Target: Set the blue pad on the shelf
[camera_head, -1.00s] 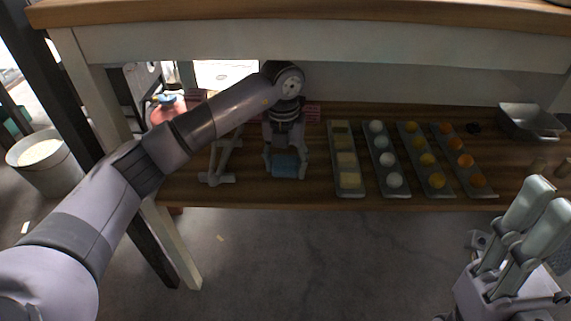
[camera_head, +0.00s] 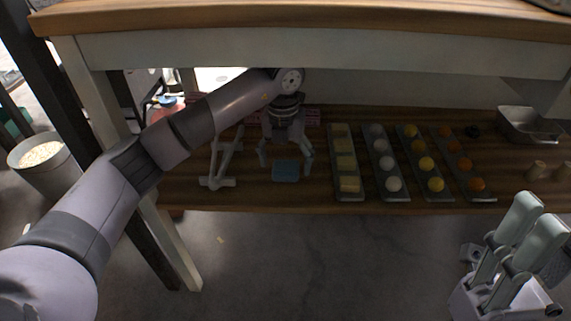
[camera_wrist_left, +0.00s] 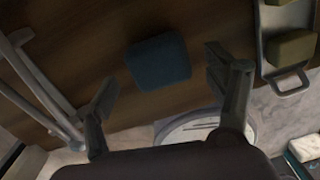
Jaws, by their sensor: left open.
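The blue pad (camera_head: 285,171) lies flat on the wooden lower shelf (camera_head: 255,196), near its front edge. In the left wrist view the blue pad (camera_wrist_left: 158,61) lies beyond the fingertips, apart from both. My left gripper (camera_head: 286,160) is open and empty just behind and above the pad; its spread fingers (camera_wrist_left: 160,85) also show in the left wrist view. My right gripper (camera_head: 520,240) is at the lower right, in front of the shelf, its two fingers standing up with a gap between them.
Right of the pad are several trays: yellowish blocks (camera_head: 346,162), white balls (camera_head: 390,168), yellow balls and orange balls. A grey-white stand (camera_head: 220,170) is close on the left. A metal pan (camera_head: 530,124) sits far right. The thick upper board (camera_head: 300,14) overhangs the shelf.

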